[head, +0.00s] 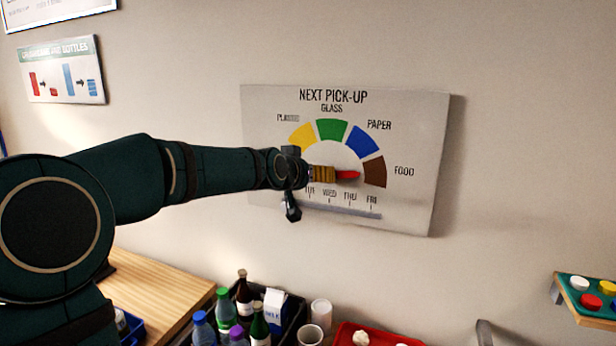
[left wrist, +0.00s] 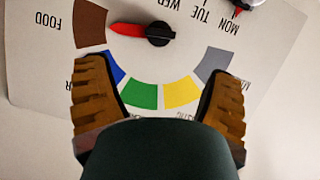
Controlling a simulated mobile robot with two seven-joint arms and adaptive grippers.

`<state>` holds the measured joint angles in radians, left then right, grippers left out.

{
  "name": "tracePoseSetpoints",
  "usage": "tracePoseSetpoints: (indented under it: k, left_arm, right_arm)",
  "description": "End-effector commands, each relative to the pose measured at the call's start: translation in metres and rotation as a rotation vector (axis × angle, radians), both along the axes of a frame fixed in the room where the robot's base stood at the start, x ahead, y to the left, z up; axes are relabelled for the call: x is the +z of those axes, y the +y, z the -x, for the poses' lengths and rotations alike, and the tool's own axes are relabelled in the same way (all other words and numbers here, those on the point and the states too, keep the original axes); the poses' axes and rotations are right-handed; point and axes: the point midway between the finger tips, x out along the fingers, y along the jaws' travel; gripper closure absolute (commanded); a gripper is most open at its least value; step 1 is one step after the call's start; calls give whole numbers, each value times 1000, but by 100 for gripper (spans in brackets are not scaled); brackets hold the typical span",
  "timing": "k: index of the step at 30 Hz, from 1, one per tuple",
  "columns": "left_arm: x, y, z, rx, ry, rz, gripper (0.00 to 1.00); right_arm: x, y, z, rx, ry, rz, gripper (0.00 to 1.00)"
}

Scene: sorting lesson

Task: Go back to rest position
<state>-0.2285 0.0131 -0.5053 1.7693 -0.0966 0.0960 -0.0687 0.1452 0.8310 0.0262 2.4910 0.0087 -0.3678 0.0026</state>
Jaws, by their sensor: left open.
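The white pick-up board (head: 270,110) hangs on the wall, with a dial of coloured segments. Its red pointer (head: 347,175) points right to the brown FOOD segment (head: 376,172). The left wrist view shows the pointer (left wrist: 128,30) on a black knob (left wrist: 160,33), turned towards FOOD. My left gripper (head: 322,174) is in front of the dial and hides part of it. In the left wrist view its fingers (left wrist: 156,85) are spread apart with nothing between them, and the knob lies beyond their tips. I cannot tell the exact gap to the board. My right gripper is not in view.
Below the board, a dark crate (head: 291,325) holds bottles and a milk carton (head: 274,309). A wooden table (head: 150,290) is at lower left, a red tray (head: 345,335) at bottom centre. A green panel with coloured buttons (head: 592,298) is at right. The wall right of the board is clear.

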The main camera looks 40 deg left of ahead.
Motion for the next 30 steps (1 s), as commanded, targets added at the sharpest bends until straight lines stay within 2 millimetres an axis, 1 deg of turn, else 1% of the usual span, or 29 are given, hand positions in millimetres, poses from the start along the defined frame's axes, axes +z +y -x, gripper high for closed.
tracePoseSetpoints:
  k: [10, 12, 14, 17, 18, 20, 21, 23, 24, 26, 27, 29, 30]
  left_arm:
    - [-1, 0, 0, 0, 2, 0, 17]
    - [-9, -4, -3, -4, 15, 0, 17]
    - [-25, -10, -7, -12, 41, 1, 17]
    - [-69, -29, -15, -34, 108, 6, 17]
    - [-93, -38, -18, -43, 146, 10, 17]
    - [-133, -52, -20, -60, 205, 19, 17]
    - [-159, -63, -19, -72, 246, 27, 17]
    - [-198, -77, -16, -87, 305, 39, 17]
    - [-224, -85, -12, -96, 345, 48, 17]
    - [-262, -100, -3, -112, 406, 65, 17]
    - [-287, -109, 5, -121, 445, 77, 17]
    - [-324, -123, 19, -135, 508, 97, 17]
    - [-348, -132, 30, -144, 549, 113, 17]
  right_arm:
    - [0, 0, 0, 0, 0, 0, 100]
    - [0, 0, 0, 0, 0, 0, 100]
    - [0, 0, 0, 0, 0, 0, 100]
    - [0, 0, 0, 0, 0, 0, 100]
    - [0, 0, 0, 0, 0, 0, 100]
    - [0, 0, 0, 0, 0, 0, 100]
    - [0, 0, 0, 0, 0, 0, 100]
    - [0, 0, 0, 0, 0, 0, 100]
    - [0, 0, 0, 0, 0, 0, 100]
    - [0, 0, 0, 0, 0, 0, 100]
    - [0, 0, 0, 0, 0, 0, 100]
    - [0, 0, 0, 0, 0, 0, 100]
    - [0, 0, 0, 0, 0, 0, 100]
